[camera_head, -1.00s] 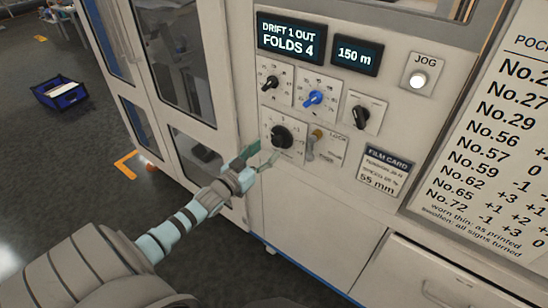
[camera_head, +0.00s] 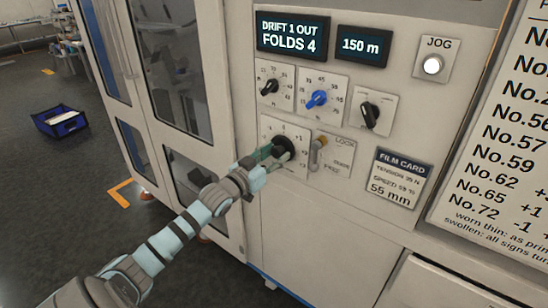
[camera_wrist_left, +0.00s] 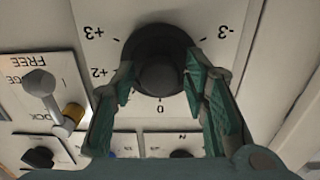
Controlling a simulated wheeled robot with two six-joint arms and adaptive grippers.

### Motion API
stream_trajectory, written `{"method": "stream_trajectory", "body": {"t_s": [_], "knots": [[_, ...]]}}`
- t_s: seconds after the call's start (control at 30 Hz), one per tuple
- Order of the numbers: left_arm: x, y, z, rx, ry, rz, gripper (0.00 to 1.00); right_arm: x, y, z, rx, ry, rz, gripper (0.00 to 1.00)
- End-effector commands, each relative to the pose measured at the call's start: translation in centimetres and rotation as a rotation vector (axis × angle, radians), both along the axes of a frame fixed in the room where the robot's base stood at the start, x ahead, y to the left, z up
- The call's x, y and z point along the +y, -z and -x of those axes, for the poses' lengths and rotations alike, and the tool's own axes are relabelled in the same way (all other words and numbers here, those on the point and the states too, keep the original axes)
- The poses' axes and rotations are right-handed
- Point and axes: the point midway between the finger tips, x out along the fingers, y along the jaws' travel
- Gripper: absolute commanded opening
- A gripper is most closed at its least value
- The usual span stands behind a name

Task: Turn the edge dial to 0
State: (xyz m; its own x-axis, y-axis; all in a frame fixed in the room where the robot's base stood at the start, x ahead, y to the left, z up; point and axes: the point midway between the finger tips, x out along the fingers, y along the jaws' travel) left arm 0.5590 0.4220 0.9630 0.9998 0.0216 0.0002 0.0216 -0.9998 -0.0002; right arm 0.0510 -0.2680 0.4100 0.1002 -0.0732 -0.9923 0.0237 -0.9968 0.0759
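The edge dial is a black round knob (camera_head: 283,147) on a white plate at the lower left of the panel. In the left wrist view the knob (camera_wrist_left: 160,68) sits upside down between my fingers, with 0, +2, +3 and -3 printed around it. I cannot make out its pointer. My left gripper (camera_head: 272,153) is at the dial. In the wrist view its green-padded fingers (camera_wrist_left: 160,88) are spread on both sides of the knob, and I cannot tell whether they touch it. My right gripper is not in view.
A grey lever (camera_head: 317,154) beside the dial hangs toward FREE. Above are a black knob (camera_head: 270,87), a blue knob (camera_head: 317,99) and a black switch (camera_head: 369,114). A screen (camera_head: 292,36) reads "DRIFT 1 OUT FOLDS 4". A number chart (camera_head: 500,150) is at right.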

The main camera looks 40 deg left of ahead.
Motion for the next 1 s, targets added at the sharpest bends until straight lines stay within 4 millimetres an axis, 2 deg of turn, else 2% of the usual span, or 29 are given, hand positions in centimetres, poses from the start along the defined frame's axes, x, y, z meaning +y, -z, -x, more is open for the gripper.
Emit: {"method": "stream_trajectory", "body": {"t_s": [0.03,0.2,0.57,1.0], "knots": [[0.0,0.0,0.0,0.000,0.000,0.000,0.28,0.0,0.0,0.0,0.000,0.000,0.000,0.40],[0.0,0.0,0.0,0.000,0.000,0.000,0.03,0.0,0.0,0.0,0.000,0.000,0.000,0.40],[0.0,0.1,0.0,0.001,-0.001,-0.055,0.03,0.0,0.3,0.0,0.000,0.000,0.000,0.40],[0.1,0.2,0.0,0.009,0.000,-0.377,0.03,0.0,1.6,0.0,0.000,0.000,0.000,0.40]]}}
